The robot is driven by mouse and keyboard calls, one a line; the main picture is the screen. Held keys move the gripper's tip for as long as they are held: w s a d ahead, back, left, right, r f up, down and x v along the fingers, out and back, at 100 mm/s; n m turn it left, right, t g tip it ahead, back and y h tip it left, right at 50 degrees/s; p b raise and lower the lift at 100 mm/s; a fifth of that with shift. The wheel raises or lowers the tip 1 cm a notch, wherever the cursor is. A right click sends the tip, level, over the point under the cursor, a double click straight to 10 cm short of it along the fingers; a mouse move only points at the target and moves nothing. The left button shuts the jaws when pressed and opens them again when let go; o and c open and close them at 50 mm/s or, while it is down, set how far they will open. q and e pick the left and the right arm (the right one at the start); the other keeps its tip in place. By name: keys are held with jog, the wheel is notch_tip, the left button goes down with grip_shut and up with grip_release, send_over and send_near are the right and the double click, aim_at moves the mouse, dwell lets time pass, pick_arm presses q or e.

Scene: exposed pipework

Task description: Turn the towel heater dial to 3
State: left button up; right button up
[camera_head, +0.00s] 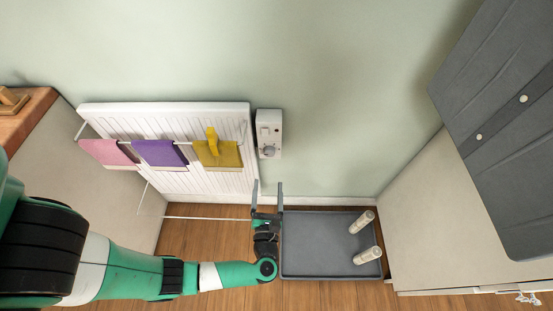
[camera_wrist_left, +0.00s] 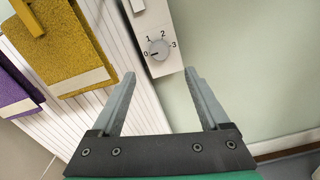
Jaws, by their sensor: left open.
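The towel heater dial (camera_head: 269,151) is a round grey knob low on a white control box (camera_head: 269,127) on the wall, right of the radiator. In the left wrist view the dial (camera_wrist_left: 158,49) has marks 0, 1, 2 and 3 around it, and its pointer appears to face 0 on the left. My left gripper (camera_head: 267,183) is open and empty, below the control box in the head view. In the left wrist view its two fingers (camera_wrist_left: 160,75) point toward the box, one on each side below the dial, apart from it. My right gripper is not in view.
A white radiator (camera_head: 217,190) carries a rail with pink (camera_head: 106,151), purple (camera_head: 159,152) and yellow (camera_head: 228,155) towels. A grey tray (camera_head: 315,245) with two pale cylinders stands on the floor. The wall right of the box is clear.

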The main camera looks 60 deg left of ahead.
aim_at(269, 154)
pick_arm(q)
jog(key=b+x, duration=0.2)
jog(key=x, duration=0.8)
jog(key=shift+w+a+b, duration=0.25)
jog(key=shift+a+b, duration=0.05)
jog(key=shift+b, duration=0.05)
jog(key=shift+w+a+r, duration=0.1)
jog(key=shift+w+a, duration=0.05)
jog(key=shift+a, duration=0.2)
grip_shut()
